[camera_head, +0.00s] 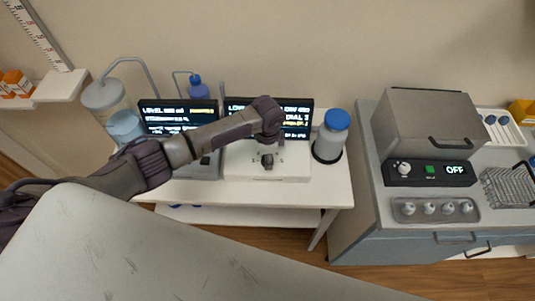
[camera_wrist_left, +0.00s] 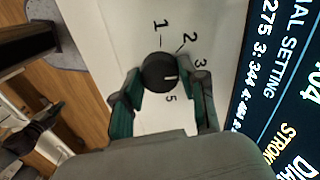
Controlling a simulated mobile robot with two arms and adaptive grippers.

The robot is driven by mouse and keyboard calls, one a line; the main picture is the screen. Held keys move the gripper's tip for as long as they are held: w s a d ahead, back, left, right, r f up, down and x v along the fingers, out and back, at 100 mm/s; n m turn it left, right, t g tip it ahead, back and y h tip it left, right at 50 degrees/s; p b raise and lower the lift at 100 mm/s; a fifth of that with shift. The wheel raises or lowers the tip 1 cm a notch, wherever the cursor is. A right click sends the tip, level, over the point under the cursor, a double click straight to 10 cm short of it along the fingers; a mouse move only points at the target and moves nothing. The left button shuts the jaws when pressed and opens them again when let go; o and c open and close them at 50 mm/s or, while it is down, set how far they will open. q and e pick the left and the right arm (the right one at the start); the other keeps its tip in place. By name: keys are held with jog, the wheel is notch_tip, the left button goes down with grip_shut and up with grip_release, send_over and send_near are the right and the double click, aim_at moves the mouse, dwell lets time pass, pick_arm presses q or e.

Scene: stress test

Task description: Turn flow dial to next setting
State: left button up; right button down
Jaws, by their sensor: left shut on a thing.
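The flow dial (camera_wrist_left: 158,72) is a round black knob with a white mark on a white panel in the left wrist view. The white mark points right, toward that finger, a little past the 3. My left gripper (camera_wrist_left: 163,98) has one green-and-grey finger on each side of the dial and is shut on it. In the head view my left gripper (camera_head: 267,158) reaches down to the white unit (camera_head: 290,172), and the dial is hard to make out.
A glass vessel (camera_head: 124,124) is at the left. A grey bench (camera_head: 362,190) with a box and an "OFF" panel is further right.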

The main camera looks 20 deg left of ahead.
dwell(0.3)
pick_arm(q)
jog(key=o, duration=1.1)
jog(key=shift+o, duration=0.2)
jog(key=shift+r, duration=0.15)
notch_tip(320, 180, up, 12)
